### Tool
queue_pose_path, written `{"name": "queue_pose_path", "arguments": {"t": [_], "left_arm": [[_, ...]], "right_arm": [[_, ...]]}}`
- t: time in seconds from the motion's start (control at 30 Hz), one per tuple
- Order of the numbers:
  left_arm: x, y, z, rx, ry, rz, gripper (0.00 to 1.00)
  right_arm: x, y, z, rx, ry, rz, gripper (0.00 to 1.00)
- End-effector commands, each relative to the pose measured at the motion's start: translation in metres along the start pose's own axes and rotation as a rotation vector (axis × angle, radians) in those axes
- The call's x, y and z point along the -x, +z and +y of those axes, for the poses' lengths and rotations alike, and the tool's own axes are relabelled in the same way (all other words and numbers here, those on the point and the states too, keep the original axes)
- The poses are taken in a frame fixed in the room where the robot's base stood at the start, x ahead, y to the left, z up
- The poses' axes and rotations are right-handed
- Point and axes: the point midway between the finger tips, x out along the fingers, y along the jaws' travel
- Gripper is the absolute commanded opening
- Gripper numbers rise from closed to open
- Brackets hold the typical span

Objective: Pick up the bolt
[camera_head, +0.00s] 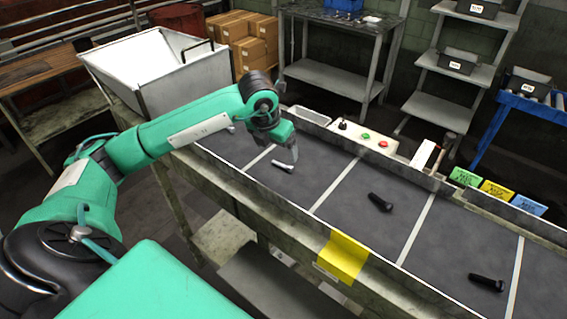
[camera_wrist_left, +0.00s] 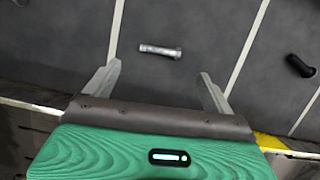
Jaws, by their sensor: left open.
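A silver bolt (camera_head: 282,166) lies on the dark belt below my left gripper (camera_head: 289,157). In the left wrist view the silver bolt (camera_wrist_left: 160,51) lies flat, beyond and between the two fingertips of the left gripper (camera_wrist_left: 159,72), with nothing between the fingers. The left gripper is open and apart from the bolt. A black bolt (camera_head: 380,202) lies in the middle section of the belt; it also shows in the left wrist view (camera_wrist_left: 299,66). Another black bolt (camera_head: 487,283) lies further right. My right gripper is not in view.
The belt (camera_head: 345,215) is divided by white lines and has raised edges. A yellow bracket (camera_head: 343,257) sits on its near edge. A control panel (camera_head: 362,138) with buttons stands along the far edge. A white hopper (camera_head: 150,65) is at the back left.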

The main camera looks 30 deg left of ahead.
Motion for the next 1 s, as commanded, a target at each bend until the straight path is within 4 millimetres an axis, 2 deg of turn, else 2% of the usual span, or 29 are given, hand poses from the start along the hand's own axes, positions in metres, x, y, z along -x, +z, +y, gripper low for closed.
{"name": "queue_pose_path", "arguments": {"t": [0.23, 0.33, 0.6, 0.9, 1.0], "left_arm": [[-0.018, 0.0, 0.0, 0.001, 0.0, 0.0, 0.87], [-0.026, 0.001, -0.001, 0.001, -0.001, 0.003, 0.87], [-0.061, 0.002, -0.002, 0.002, 0.0, 0.001, 0.87], [-0.068, 0.002, -0.002, 0.0, 0.001, -0.001, 0.87], [-0.068, 0.002, -0.002, 0.0, 0.001, -0.001, 0.7]], "right_arm": [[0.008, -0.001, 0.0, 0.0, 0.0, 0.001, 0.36], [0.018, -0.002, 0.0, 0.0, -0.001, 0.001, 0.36], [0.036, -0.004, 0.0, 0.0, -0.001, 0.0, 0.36], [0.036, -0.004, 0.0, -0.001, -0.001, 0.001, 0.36], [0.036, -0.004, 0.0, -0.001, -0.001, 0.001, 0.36]]}}
